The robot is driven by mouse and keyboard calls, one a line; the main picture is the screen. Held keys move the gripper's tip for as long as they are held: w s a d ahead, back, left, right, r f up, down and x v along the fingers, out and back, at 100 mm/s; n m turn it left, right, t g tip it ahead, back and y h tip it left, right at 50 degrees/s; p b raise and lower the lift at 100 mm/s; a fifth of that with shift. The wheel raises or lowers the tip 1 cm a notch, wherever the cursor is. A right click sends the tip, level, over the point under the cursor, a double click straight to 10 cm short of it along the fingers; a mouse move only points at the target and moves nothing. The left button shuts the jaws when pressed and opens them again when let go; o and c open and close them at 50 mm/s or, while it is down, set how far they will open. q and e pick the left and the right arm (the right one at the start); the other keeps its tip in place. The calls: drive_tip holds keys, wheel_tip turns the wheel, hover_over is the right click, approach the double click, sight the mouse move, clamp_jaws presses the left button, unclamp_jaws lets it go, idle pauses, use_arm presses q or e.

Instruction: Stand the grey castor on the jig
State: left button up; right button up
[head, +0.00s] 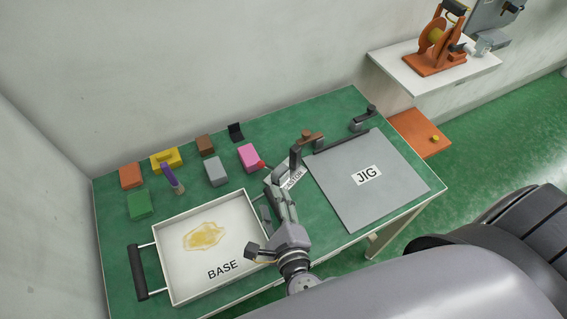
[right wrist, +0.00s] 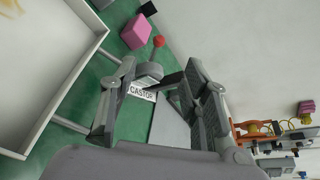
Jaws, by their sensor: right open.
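My right gripper (head: 281,172) reaches over the middle of the table, between the tray and the jig, with its fingers apart. In the right wrist view a grey rounded piece (right wrist: 151,71), which looks like the castor, shows between the open fingers, beside the white CASTOR label (right wrist: 142,93). I cannot tell whether a finger touches it. In the head view the gripper hides most of that spot, and the label (head: 294,178) is partly covered. The jig (head: 385,200) is a flat grey plate to the right, bare on top. My left gripper is not in view.
A white tray marked BASE (head: 168,282) holds a yellow patch. Behind it stand several coloured blocks, including a pink block (head: 248,157), a grey block (head: 215,171) and a purple-handled tool (head: 171,178). A dark clamp (head: 365,118) rises at the jig's back edge.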

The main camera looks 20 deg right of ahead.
approach(262, 167)
drive_tip(key=shift+w+a+r+p, duration=0.15)
drive_tip(key=shift+w+p, duration=0.15)
drive_tip(key=shift+w, duration=0.35)
drive_tip(key=x, duration=0.3)
drive_tip(key=shift+w, duration=0.15)
drive_tip(key=shift+w+f, duration=0.35)
drive_tip(key=shift+w, duration=0.45)
drive_tip(key=x, duration=0.3)
drive_tip(key=p+x, duration=0.1)
drive_tip(key=shift+w+d+f, duration=0.15)
drive_tip(key=shift+d+f, duration=0.15)
drive_tip(key=shift+d, duration=0.1)
drive_tip(key=shift+w+f, duration=0.1)
drive_tip(key=shift+w, duration=0.15)
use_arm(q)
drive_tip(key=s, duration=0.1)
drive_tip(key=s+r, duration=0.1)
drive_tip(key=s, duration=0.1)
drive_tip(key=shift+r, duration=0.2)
use_arm(e)
drive_tip(key=shift+c, duration=0.3)
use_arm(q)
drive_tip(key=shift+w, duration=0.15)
use_arm(e)
drive_tip(key=shift+s, duration=0.1)
clamp_jaws()
